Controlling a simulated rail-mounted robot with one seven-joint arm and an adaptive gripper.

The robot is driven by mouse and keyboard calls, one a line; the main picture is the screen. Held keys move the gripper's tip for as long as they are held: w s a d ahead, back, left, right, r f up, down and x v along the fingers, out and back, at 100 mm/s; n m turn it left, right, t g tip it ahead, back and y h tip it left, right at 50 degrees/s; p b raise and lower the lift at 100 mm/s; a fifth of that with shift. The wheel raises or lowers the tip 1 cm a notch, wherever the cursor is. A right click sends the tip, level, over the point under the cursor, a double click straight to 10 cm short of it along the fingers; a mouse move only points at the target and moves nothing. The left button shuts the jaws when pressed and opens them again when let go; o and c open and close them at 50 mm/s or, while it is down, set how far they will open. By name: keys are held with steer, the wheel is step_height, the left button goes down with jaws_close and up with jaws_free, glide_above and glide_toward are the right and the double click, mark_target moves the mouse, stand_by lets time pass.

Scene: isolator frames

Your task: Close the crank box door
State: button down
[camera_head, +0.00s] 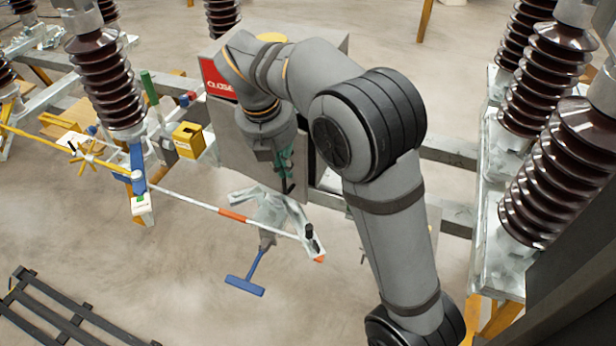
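The crank box (330,45) is a grey metal box on the frame in the upper middle, partly hidden behind my arm. A grey front panel (235,150), which looks like its door, faces the camera below a red sign (215,80) lettered "CLOSE…". A dark gap shows at the panel's right edge, beside my gripper; how far the door stands open is unclear. My gripper (287,178) points down in front of the panel's right part. Its fingers are small and partly hidden. I cannot tell whether they touch the door or are open.
A striped white-and-orange rod (235,215) crosses below the box. A blue T-handle (247,283) hangs beneath it. A yellow box (187,140) and a yellow handwheel (88,155) are at left. Brown insulators (545,75) stand on both sides. A black slatted rack (50,310) lies lower left.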

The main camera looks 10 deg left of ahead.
steer(key=s+x, duration=0.1)
steer(key=x, duration=0.2)
steer(key=p, duration=0.2)
glide_above(289, 191)
steer(key=s+d, duration=0.1)
steer(key=d, duration=0.2)
steer(key=s+x, duration=0.1)
steer(key=x, duration=0.5)
steer(key=shift+s+a+f, duration=0.15)
steer(key=shift+a+f, duration=0.15)
steer(key=shift+a, duration=0.15)
